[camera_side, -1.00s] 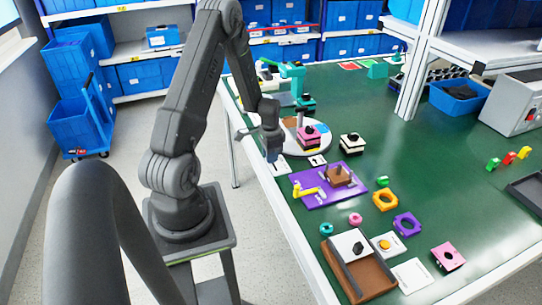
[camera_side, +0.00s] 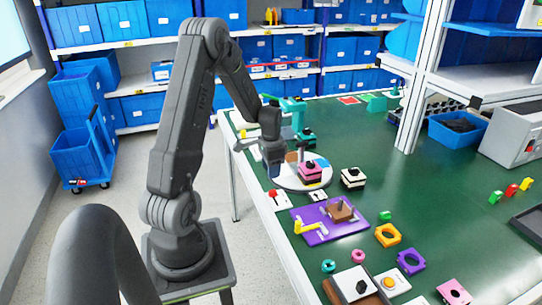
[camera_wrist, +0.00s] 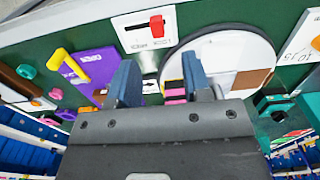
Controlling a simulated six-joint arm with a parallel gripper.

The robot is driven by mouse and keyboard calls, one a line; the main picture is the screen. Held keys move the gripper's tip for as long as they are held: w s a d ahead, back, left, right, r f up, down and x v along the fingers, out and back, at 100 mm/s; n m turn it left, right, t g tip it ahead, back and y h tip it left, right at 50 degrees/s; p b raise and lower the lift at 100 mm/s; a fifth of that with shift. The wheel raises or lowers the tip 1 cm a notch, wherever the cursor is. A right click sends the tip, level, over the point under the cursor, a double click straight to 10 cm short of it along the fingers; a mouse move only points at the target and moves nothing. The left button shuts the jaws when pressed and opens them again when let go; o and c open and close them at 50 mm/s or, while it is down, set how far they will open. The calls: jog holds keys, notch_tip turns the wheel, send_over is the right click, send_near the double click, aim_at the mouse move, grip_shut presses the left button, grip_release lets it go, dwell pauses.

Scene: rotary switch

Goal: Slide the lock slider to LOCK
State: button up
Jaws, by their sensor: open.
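The lock slider is a small red handle (camera_wrist: 157,26) in a slot on a white plate (camera_wrist: 135,36), near the top middle of the wrist view. The handle stands toward the right end of the slot. Lettering beside it is too blurred to read. In the side view the red handle (camera_side: 272,194) and its plate (camera_side: 281,203) lie near the table's front edge. My gripper (camera_wrist: 160,78) is open, its two dark blue fingers apart with nothing between them. In the side view my gripper (camera_side: 272,172) hangs above the table, just beyond the plate and apart from the handle.
A white round turntable (camera_side: 290,181) carrying a pink block (camera_side: 310,174) lies beside my gripper. A purple plate (camera_side: 312,235) with a yellow lever (camera_side: 310,227) is nearer the camera. A cream-and-black block (camera_side: 353,178) stands to the right. Open green table lies further right.

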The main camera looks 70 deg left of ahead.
notch_tip(320, 180, up, 5)
jog(key=shift+r, duration=0.1)
dwell(0.5)
jog(key=w+d+r+t, duration=0.1)
jog(key=w+d+r, duration=0.1)
jog(key=d+r, duration=0.6)
jog(key=s+d+r+t, duration=0.1)
jog(key=s+d+r, duration=0.1)
jog(key=d, duration=0.5)
jog(key=s+d+r+t, duration=0.2)
jog(key=s+d, duration=0.3)
jog(key=d, duration=0.3)
jog(key=s+d+r+t, duration=0.1)
jog(key=s+d+r, duration=0.2)
jog(key=d, duration=0.4)
jog(key=shift+s+d+r+t, duration=0.25)
jog(key=shift+s+r+t, duration=0.1)
jog(key=shift+r, duration=0.4)
